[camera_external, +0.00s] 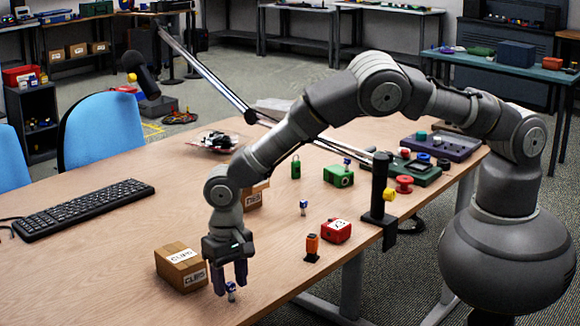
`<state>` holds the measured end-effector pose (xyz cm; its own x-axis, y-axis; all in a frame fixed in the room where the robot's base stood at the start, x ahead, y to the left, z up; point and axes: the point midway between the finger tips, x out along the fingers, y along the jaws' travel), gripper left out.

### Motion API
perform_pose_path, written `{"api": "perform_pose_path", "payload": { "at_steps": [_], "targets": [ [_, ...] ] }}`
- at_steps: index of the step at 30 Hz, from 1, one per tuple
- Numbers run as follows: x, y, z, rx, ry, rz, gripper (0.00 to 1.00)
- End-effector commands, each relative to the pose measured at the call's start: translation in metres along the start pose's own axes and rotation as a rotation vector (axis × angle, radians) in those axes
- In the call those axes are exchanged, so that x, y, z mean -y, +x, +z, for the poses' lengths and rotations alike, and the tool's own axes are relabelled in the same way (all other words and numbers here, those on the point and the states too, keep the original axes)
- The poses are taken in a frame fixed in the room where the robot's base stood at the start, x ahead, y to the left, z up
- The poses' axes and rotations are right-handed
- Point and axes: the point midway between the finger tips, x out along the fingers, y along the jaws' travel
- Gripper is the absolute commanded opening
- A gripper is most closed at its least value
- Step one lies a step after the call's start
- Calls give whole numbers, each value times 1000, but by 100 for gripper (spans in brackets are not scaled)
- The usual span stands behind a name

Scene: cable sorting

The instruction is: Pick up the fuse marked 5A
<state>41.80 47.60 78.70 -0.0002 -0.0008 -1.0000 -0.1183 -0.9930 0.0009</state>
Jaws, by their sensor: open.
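My gripper (230,284) points down near the front edge of the table, with its two fingers apart. A small blue-and-white piece (231,292), perhaps a fuse, stands on the table at the fingertips; the fingers hide part of it, and I cannot tell whether they touch it. A similar small blue-and-white piece (303,207) stands near the middle of the table. Another small blue piece (347,162) shows behind the green block. Any 5A marking is too small to read in this view.
A cardboard box (181,268) stands just left of my gripper; another box (255,196) is partly behind my arm. An orange-and-black piece (312,247), a red block (336,231), a green block (338,176) and a black lamp post (379,190) stand rightward. A keyboard (83,208) lies left.

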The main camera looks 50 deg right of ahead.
Motion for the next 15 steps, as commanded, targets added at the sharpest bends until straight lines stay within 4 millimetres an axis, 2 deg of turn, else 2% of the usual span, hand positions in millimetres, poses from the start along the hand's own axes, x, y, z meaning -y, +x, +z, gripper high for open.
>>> {"api": "perform_pose_path", "payload": {
  "at_steps": [1, 3, 10, 15],
  "targets": [
    [0, 13, 0, 1, 0, 1, 48],
    [0, 19, 0, 0, 1, -1, 48],
    [0, 19, 0, 0, 1, -1, 46],
    [0, 18, 0, 0, 0, -1, 6]
  ]
}}
